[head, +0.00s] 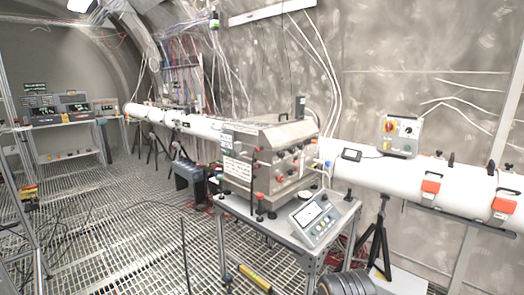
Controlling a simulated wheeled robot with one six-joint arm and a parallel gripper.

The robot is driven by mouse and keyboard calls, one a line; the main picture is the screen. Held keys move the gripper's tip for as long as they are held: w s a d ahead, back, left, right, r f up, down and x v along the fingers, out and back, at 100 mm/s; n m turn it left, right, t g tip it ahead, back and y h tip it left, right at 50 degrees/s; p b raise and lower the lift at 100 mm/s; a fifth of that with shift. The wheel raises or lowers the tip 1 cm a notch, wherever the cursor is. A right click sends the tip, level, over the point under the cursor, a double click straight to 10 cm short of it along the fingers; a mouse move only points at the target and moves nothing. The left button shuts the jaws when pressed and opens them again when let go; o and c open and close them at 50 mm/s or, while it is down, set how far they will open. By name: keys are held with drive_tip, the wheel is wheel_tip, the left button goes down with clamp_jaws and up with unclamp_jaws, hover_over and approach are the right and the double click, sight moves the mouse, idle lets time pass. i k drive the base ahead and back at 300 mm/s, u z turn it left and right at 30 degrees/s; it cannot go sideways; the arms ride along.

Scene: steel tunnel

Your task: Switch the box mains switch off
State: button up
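A grey control box (412,143) stands on top of the white pipe at the right of the head view. On its upper left is a red and yellow knob (390,127), which looks like a mains switch; its turned position is too small to read. Another control sits to its right, and a yellow patch shows below it. No label on the box can be read. My gripper is not in view, and nothing covers the front of the box.
The white pipe (365,173) runs along the wall on black tripods. A steel chamber (255,160) and a sloped control panel (316,217) stand on a metal table in front. Orange-red clamps (431,187) sit on the pipe at right. The grating floor (130,220) at left is largely open.

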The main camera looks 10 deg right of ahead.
sight(279, 178)
drive_tip(key=u, duration=0.3)
drive_tip(key=i, duration=1.55)
drive_tip(key=z, duration=0.35)
